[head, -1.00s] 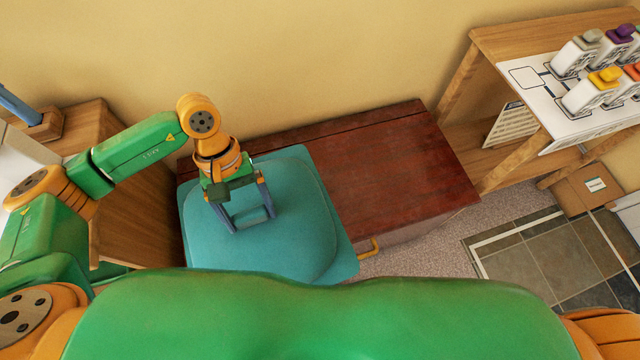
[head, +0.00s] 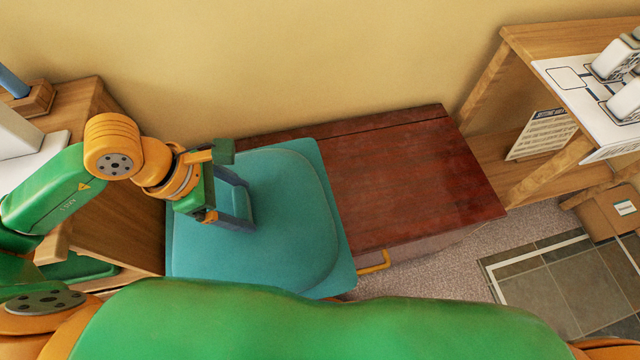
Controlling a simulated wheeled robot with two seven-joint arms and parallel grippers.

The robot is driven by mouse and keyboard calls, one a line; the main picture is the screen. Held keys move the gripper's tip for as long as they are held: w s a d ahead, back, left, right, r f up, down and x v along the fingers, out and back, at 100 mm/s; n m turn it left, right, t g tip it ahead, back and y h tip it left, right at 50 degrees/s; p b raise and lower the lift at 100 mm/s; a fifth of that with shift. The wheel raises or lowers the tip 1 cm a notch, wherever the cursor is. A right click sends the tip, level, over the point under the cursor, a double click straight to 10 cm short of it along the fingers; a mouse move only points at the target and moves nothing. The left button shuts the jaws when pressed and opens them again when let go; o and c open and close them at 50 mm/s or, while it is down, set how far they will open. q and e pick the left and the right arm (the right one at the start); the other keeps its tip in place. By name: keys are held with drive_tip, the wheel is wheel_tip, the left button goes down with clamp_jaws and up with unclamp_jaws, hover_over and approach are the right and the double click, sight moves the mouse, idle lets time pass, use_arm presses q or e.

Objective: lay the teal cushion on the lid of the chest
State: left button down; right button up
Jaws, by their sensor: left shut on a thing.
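The teal cushion (head: 290,235) lies over the left part of the chest's dark red wooden lid (head: 410,175). Its near edge reaches past the front of the lid, and its left part hides that end of the chest. My left gripper (head: 245,205) is over the cushion's left half, shut on the cushion's upper side. I cannot tell whether the cushion rests on the lid or is held just above it. The right half of the lid is bare. My right gripper is out of view.
A wooden cabinet (head: 125,220) stands left of the chest. A wooden shelf unit (head: 560,45) with white bottles (head: 615,60) stands at the right. A cardboard box (head: 605,212) sits on the floor there. A yellow handle (head: 375,263) sticks out at the chest's front.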

sight(270, 171)
use_arm(q)
drive_tip(key=w+d+f, duration=0.1)
drive_tip(key=w, duration=0.1)
drive_tip(key=w+d+f+p, duration=0.1)
drive_tip(key=w, duration=0.2)
drive_tip(key=w+d+f, duration=0.1)
drive_tip(key=w, duration=0.2)
drive_tip(key=shift+w+d+f, duration=0.1)
drive_tip(key=shift+w+f, duration=0.1)
drive_tip(key=shift+f, duration=0.2)
drive_tip(key=w+f, duration=0.1)
drive_tip(key=f, duration=0.1)
drive_tip(key=w+d+f, duration=0.1)
drive_tip(key=w+f, duration=0.2)
drive_tip(key=f, duration=0.1)
drive_tip(key=shift+w+d+b, duration=0.3)
wheel_tip(270, 171, down, 2)
drive_tip(key=shift+w+f, duration=0.1)
drive_tip(key=shift+f, duration=0.5)
